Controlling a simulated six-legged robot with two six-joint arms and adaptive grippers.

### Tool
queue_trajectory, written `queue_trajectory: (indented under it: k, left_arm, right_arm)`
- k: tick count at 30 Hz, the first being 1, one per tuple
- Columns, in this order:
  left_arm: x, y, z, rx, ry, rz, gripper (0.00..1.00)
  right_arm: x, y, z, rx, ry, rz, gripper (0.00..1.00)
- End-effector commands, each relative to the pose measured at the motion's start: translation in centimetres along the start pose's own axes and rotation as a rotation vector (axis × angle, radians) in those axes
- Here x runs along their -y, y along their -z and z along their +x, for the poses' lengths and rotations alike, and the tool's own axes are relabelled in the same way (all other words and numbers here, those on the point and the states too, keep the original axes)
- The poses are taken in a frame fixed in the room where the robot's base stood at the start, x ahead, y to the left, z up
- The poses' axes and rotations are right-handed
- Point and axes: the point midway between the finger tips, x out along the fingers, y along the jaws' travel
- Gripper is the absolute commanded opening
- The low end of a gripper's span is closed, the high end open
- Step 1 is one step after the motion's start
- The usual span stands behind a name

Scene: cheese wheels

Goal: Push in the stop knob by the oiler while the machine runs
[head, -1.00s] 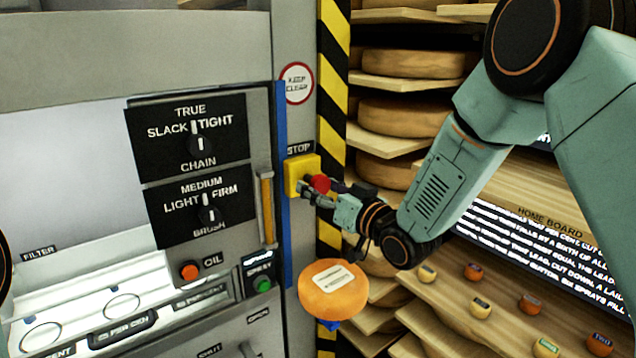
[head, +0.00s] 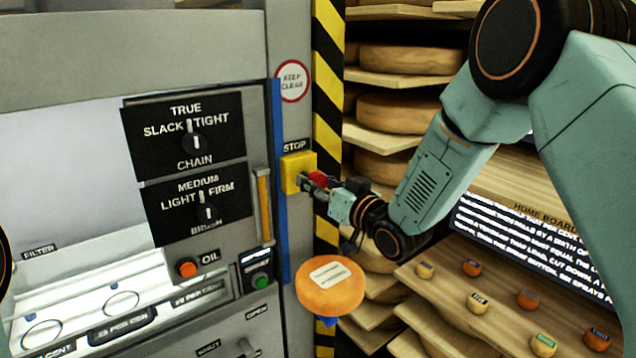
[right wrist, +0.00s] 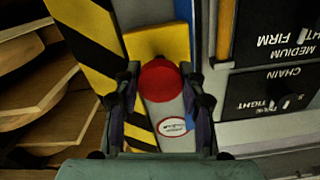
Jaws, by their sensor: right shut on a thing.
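The red stop knob (head: 318,178) sits on a yellow box (head: 296,168) under the STOP label, on the grey machine post. In the right wrist view, the round red knob (right wrist: 160,80) shows in front of its yellow box (right wrist: 157,42). My right gripper (head: 312,184) is at the knob and partly hides it in the head view. In the right wrist view its two fingers (right wrist: 161,92) stand either side of the knob, shut on it. How deep the knob sits cannot be told. My left gripper is not in view.
The machine panel carries chain and brush dials (head: 208,213), an orange OIL button (head: 187,268) and a green button (head: 260,282). A blue strip (head: 279,190) runs beside the post. An orange disc with a label (head: 330,287) stands below my gripper. Cheese shelves (head: 400,85) are behind.

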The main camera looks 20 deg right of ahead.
Motion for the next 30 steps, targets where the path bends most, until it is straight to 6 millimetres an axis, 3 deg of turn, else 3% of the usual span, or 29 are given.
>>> queue_trajectory:
  k: [8,30]
  left_arm:
    - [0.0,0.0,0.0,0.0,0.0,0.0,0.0]
    - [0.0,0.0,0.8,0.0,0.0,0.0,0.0]
  right_arm:
    - [-0.1,0.1,0.0,-0.004,-0.004,0.003,0.0]
    - [-0.1,0.4,1.9,-0.009,-0.003,0.001,0.0]
